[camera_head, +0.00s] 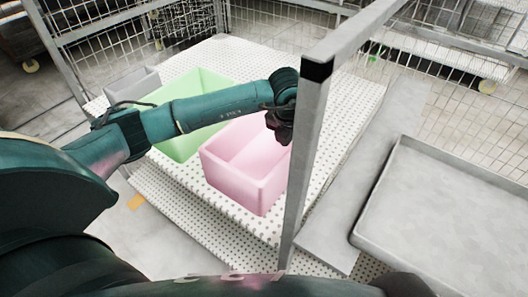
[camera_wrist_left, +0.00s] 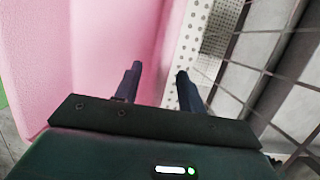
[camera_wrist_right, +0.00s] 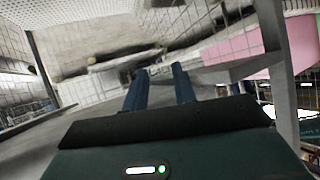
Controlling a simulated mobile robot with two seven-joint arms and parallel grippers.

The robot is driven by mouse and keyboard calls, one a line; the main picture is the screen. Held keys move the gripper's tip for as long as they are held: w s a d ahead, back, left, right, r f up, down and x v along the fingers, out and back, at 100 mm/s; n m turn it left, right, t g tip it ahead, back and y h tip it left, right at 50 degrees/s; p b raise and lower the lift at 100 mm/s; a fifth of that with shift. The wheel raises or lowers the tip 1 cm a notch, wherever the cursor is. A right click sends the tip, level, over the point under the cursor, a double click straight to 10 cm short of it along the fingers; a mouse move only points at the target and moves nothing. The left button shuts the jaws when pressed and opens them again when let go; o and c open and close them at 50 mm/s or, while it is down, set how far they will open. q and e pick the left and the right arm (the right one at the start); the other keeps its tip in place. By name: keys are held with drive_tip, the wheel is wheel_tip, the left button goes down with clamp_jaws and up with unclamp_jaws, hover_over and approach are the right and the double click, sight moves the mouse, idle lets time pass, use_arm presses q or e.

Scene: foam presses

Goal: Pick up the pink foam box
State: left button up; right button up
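The pink foam box (camera_head: 231,184) is an open-topped box on a white perforated table (camera_head: 228,219). My left gripper (camera_head: 281,133) is at the box's right side, partly behind a grey post. In the left wrist view its two fingers (camera_wrist_left: 158,80) are apart, with the pink box wall (camera_wrist_left: 95,45) at the left and in the gap between them. I cannot tell whether they touch it. My right gripper (camera_wrist_right: 161,82) is open and empty in the right wrist view, with the pink box (camera_wrist_right: 248,52) off to the right. It is not seen in the head view.
A green box (camera_head: 188,142) stands left of the pink one, under my left arm, with a grey box (camera_head: 131,84) beyond it. A grey frame post (camera_head: 305,160) rises close to the pink box's right side. A grey tray (camera_head: 455,215) lies at the right. Wire mesh fences surround the table.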

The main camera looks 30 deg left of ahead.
use_arm(q)
drive_tip(key=x, duration=0.3)
drive_tip(key=shift+d+f, duration=0.1)
drive_tip(key=shift+f, duration=0.15)
clamp_jaws()
